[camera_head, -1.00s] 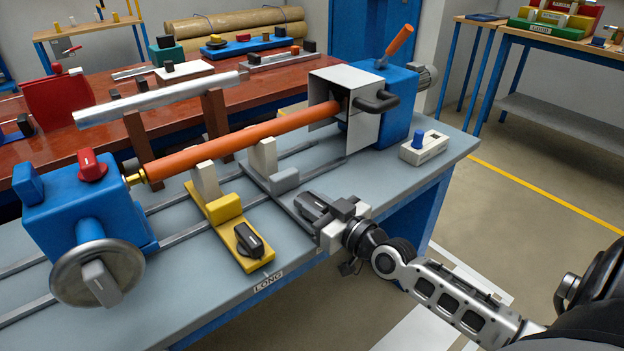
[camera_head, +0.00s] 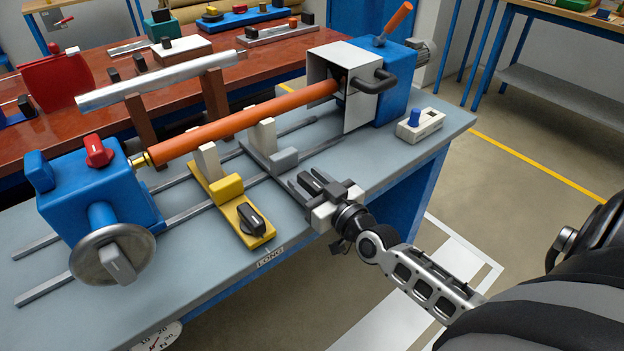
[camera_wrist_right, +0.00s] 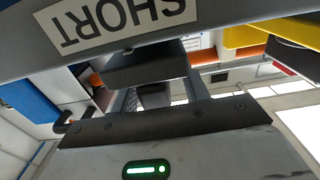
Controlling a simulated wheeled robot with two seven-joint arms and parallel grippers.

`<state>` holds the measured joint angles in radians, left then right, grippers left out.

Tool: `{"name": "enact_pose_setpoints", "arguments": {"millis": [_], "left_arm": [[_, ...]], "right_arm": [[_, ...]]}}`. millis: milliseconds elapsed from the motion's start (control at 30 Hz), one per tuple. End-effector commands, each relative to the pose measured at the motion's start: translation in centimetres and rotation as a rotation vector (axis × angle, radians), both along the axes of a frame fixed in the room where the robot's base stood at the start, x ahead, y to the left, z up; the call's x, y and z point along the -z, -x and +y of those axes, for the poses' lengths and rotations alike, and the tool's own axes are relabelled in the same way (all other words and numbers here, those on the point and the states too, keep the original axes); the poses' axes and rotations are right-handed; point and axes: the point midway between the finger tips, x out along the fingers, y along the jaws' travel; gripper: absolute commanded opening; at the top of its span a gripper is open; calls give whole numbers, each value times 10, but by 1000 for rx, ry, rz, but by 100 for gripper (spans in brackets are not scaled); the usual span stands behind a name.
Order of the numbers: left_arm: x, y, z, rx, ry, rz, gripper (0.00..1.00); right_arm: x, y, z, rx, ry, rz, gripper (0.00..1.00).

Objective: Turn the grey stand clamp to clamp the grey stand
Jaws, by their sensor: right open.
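The grey stand (camera_head: 263,137) is a pale upright on a grey foot with a grey block (camera_head: 284,160). It stands on the bench rails beside the long orange tube (camera_head: 235,123). My right gripper (camera_head: 304,183) is at the front end of the grey foot, by the bench's front edge, with its dark fingers apart. The grey stand clamp is hard to tell from the dark fingers there; they seem to hide much of it. In the right wrist view, a dark block (camera_wrist_right: 147,66) shows in front of the gripper body. My left gripper is not in view.
The yellow stand (camera_head: 227,187) with its black clamp knob (camera_head: 251,218) is just left of the gripper. The blue handwheel unit (camera_head: 100,195) stands at the left, and the white guard (camera_head: 340,85) at the right. A small switch box (camera_head: 419,124) sits on clear bench at right.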

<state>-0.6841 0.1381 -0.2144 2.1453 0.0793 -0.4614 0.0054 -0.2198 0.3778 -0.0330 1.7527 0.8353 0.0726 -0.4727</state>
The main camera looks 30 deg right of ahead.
Motion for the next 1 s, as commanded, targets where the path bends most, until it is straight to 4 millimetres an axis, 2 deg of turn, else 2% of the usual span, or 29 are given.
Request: {"name": "enact_pose_setpoints", "arguments": {"millis": [167,267,500,700,833,1000], "left_arm": [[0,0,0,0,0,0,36],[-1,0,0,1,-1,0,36],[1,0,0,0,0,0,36],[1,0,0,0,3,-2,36],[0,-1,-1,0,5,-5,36],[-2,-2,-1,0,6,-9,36]], "right_arm": [[2,11,-1,0,1,4,45],[2,29,-2,-1,2,6,45],[2,87,-5,-2,1,7,45],[2,129,-8,-1,1,5,45],[2,147,-9,-1,0,3,45],[0,158,-10,-1,1,0,45]]}}
